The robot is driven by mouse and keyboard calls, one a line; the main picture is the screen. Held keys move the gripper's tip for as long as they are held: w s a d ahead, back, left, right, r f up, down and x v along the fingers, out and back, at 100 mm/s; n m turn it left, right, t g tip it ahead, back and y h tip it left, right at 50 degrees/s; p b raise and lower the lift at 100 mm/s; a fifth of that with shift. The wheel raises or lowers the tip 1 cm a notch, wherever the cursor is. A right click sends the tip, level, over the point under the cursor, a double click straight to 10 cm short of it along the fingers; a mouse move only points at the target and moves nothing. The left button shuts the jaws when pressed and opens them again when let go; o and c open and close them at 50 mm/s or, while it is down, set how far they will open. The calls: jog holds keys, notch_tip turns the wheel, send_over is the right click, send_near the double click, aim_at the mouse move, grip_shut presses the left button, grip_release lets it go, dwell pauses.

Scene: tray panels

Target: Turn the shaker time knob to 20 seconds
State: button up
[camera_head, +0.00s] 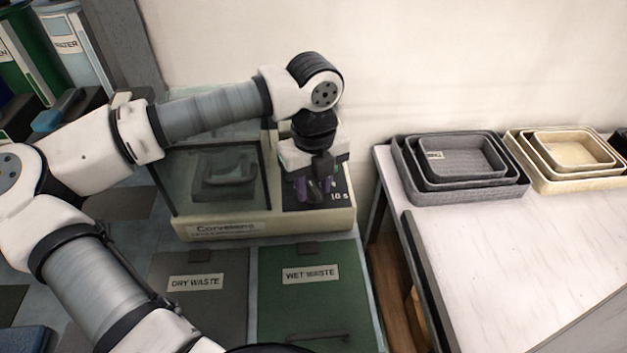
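The shaker (181,219) is a cream machine with a glass-sided chamber on its left. Its dark control panel (291,203) is on the right side. Small white text on the panel, which seems to read 10 s or 18 s, shows at the panel's right. My gripper (316,187) points down over this panel. Purple parts, perhaps the time knob (311,190), show at the dark fingertips. The fingers hide most of the knob and any pointer. I cannot tell whether the fingers touch or grip it.
Bins labelled dry waste (194,300) and wet waste (306,285) stand in front of the shaker. Nested grey trays (462,193) and cream trays (563,179) lie on the white table (500,265) at right. A wall stands close behind.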

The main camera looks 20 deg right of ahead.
grip_shut()
